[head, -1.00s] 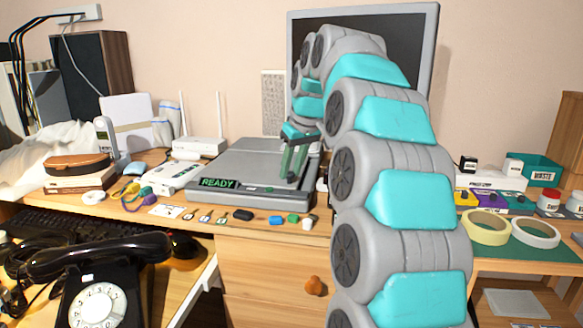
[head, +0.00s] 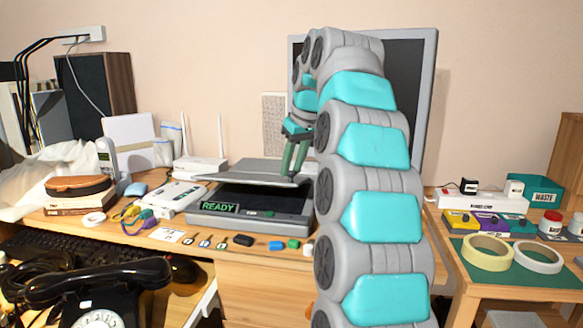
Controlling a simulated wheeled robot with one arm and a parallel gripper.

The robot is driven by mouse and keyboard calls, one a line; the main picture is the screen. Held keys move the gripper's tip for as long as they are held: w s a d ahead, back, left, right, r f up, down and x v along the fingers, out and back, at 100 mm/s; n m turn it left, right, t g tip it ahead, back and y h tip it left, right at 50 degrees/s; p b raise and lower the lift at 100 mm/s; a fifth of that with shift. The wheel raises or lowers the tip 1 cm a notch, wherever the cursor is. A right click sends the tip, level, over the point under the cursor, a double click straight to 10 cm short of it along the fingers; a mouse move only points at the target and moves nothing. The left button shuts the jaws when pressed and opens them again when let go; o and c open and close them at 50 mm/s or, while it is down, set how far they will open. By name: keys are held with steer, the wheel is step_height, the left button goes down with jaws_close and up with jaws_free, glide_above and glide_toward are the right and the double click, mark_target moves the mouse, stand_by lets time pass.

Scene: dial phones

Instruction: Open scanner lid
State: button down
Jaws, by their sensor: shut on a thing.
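The grey flatbed scanner (head: 240,217) sits on the wooden desk, with a green "READY" display at its front left. Its lid (head: 245,170) is tilted up at the front, leaving a dark gap above the bed. My gripper (head: 293,174) is at the lid's front right edge, its green fingers shut on the lid. The exact contact of the fingertips is small and hard to make out.
A white router (head: 200,166) with antennas stands behind the scanner, and a monitor (head: 405,100) behind my arm. Small items, including a black fob (head: 243,240) and a blue piece (head: 276,245), lie along the front desk edge. A black dial phone (head: 95,285) is at lower left.

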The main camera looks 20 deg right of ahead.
steer(key=shift+d+f, duration=0.1)
steer(key=shift+d, duration=0.2)
steer(key=c, duration=0.6)
jaws_free()
steer(key=shift+d, duration=0.1)
steer(key=shift+r, duration=0.2)
steer(key=shift+s+r, duration=0.15)
steer(key=shift+r, duration=0.15)
steer(key=s+d+b, duration=0.2)
steer(key=s, duration=1)
steer(key=shift+d, duration=0.1)
